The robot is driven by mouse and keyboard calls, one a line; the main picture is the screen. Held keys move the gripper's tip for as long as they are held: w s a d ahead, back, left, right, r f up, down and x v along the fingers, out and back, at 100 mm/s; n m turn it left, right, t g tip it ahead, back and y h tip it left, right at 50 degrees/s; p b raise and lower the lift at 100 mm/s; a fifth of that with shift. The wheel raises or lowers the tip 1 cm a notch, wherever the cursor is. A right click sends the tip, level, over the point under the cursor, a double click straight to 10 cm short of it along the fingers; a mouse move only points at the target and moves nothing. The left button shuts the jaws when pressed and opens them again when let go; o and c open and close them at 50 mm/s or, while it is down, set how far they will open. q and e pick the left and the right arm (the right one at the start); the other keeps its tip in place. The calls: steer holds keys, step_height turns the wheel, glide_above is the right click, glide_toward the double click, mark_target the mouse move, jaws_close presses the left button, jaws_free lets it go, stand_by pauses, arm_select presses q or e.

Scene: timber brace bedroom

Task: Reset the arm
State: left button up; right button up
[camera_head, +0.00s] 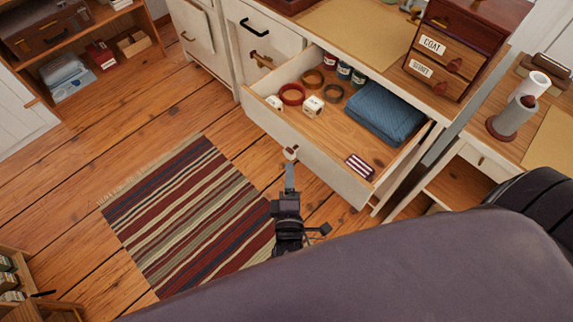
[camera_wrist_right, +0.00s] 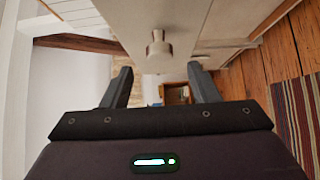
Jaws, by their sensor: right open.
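My right gripper (camera_head: 290,182) is at the front of the open drawer (camera_head: 305,170) in the head view. My left gripper is not in view.
The pulled-out drawer holds a blue folded cloth (camera_head: 383,112), a striped item (camera_head: 359,167), rings, jars and small boxes. A striped rug (camera_head: 185,215) lies on the wooden floor. A small cabinet (camera_head: 462,45) and a paper-roll stand (camera_head: 515,115) are at the right.

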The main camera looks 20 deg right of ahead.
steer(key=s+d+f+m+g+y+p, duration=0.1)
steer(key=s+f+m+g+y, duration=0.25)
steer(key=f, duration=0.95)
steer(key=s+d+f+m+g+y+p, duration=0.15)
steer(key=s+f+g, duration=0.25)
steer(key=s+f, duration=0.55)
steer(key=s+d+f+m+g+y, duration=0.1)
steer(key=s+d+f+m+g, duration=0.1)
steer(key=s+f, duration=0.4)
steer(key=s+d+f+m+g+y, duration=0.1)
steer(key=s+d+f+m+g, duration=0.2)
steer(key=s+f+g, duration=0.3)
steer(key=s+m, duration=0.1)
steer(key=s, duration=0.3)
steer(key=shift+s+d+f, duration=0.15)
steer(key=shift+s+f, duration=0.15)
steer(key=shift+s, duration=0.1)
